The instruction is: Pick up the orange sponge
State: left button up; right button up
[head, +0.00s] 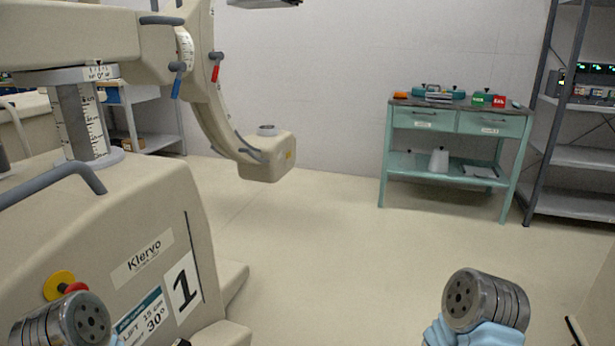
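A small orange item (400,95), which looks like the orange sponge, lies at the left end of the top of a green cart (458,139) across the room. It is too far away to make out its details. Neither of my grippers shows in the head view. Only round metal parts of my two arms show at the bottom left and bottom right, far from the cart.
A grey shelf rack (580,155) stands right of the cart. A large beige machine (100,235) fills the left. Open floor (335,235) lies between.

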aim_at(397, 95)
jog(key=i+l, duration=0.7)
jog(key=i, duration=0.25)
jog(key=i+l+u, duration=0.15)
jog(key=i+l, duration=0.6)
jog(key=i, duration=0.15)
